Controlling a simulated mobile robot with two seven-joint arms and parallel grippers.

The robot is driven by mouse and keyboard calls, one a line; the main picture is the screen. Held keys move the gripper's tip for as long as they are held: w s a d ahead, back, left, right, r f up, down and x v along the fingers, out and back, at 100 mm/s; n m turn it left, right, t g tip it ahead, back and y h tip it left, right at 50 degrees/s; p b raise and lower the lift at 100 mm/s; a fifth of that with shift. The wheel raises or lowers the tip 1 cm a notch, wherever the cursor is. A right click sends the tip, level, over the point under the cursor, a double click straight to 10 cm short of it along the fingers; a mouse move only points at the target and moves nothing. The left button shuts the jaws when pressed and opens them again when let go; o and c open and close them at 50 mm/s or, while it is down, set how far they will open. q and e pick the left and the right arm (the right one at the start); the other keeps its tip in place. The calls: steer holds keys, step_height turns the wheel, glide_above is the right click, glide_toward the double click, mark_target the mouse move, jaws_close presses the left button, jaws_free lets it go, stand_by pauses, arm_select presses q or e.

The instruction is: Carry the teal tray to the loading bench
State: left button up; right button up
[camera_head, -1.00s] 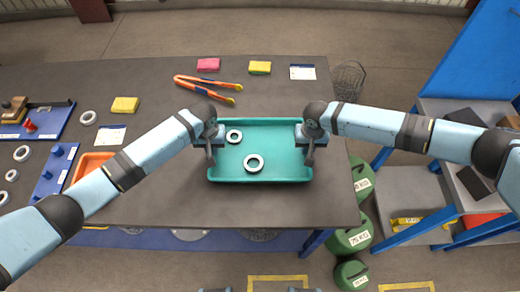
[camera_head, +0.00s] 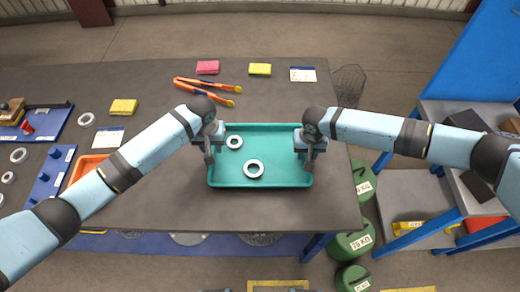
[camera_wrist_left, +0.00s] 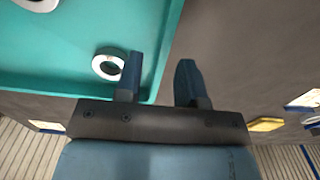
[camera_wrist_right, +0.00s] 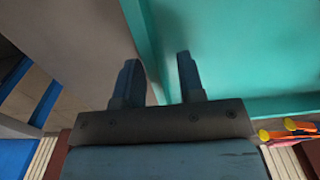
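The teal tray (camera_head: 262,184) sits on the dark table with its long side facing me. It holds two pale rings, one at the upper left (camera_head: 234,136) and one near the middle (camera_head: 254,163). My left gripper (camera_head: 209,160) is at the tray's left end. In the left wrist view its fingers (camera_wrist_left: 158,80) stand apart on either side of the tray wall. My right gripper (camera_head: 309,163) is at the right end. In the right wrist view its fingers (camera_wrist_right: 157,82) stand apart around the wall, with gaps visible. Contact beneath the fingertips cannot be told.
Orange tongs (camera_head: 208,84), a pink sponge (camera_head: 208,67), yellow sponges (camera_head: 260,69) and a card (camera_head: 302,74) lie behind the tray. An orange bin (camera_head: 88,168) is to the left. Green weights (camera_head: 354,243) and a blue-framed shelf (camera_head: 415,190) stand right of the table.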

steer(key=shift+r, duration=0.1)
arm_select(q)
step_height(320, 180, up, 8)
arm_select(e)
step_height(320, 180, up, 12)
stand_by(0.4)
arm_select(q)
steer(key=shift+s, duration=0.1)
stand_by(0.4)
